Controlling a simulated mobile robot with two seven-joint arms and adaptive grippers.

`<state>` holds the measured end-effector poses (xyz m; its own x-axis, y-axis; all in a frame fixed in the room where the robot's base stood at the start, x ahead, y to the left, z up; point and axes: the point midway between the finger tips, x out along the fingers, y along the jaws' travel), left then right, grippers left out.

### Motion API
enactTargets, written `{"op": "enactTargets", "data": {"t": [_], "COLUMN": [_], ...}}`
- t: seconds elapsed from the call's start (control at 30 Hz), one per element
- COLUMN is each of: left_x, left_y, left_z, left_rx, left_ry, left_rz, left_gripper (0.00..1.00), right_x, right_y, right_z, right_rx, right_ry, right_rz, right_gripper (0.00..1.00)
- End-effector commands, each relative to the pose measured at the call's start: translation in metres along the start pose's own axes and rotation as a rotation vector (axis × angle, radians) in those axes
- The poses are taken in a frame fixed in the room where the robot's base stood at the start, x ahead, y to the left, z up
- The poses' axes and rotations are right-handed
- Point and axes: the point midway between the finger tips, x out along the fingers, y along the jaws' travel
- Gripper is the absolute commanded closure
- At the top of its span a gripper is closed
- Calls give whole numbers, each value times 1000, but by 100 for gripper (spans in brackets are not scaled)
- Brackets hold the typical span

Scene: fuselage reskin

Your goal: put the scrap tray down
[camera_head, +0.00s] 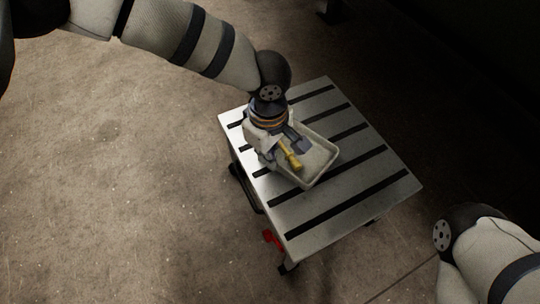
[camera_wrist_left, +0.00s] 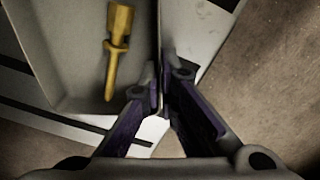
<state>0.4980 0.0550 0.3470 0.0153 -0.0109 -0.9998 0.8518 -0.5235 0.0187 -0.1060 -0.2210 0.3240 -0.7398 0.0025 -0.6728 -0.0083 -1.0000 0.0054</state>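The scrap tray (camera_head: 320,160) is a pale shallow tray over the slotted metal table top, towards its left side. A yellow-handled tool (camera_head: 290,155) lies in it. My left gripper (camera_head: 285,150) reaches down over the tray's left side. In the left wrist view, the left gripper's dark fingers (camera_wrist_left: 160,105) close on the tray's wall from both sides, with the tray (camera_wrist_left: 70,65) and the yellow tool (camera_wrist_left: 115,60) to the left. I cannot tell whether the tray's underside touches the table. My right arm shows at the lower right, but its gripper is out of view.
The slotted table (camera_head: 345,192) is a small cart with dark grooves, bare around the tray on its right and front. A red part (camera_head: 272,240) sits below its front left edge. Open concrete floor lies to the left.

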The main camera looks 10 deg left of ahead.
Motion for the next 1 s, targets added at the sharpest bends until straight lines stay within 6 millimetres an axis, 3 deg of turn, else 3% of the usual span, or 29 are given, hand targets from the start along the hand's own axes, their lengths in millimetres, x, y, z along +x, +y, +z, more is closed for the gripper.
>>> {"op": "enactTargets", "data": {"t": [0.37,0.47,0.77,0.87,1.0], "left_x": [7,6,5,-10,-52], "left_y": [1,1,1,1,2], "left_z": [0,0,0,0,-1], "left_rx": [-1,-1,-1,-2,-2], "left_ry": [1,1,1,2,3], "left_rz": [4,3,4,6,11], "left_gripper": [100,75,75,75,75], "right_x": [1,1,1,-3,-15], "right_y": [0,0,0,0,0], "right_z": [0,0,0,2,7], "right_rx": [0,0,0,1,5], "right_ry": [-5,-5,-4,5,35], "right_rz": [1,1,0,0,-2], "right_gripper": [61,61,61,61,61]}}
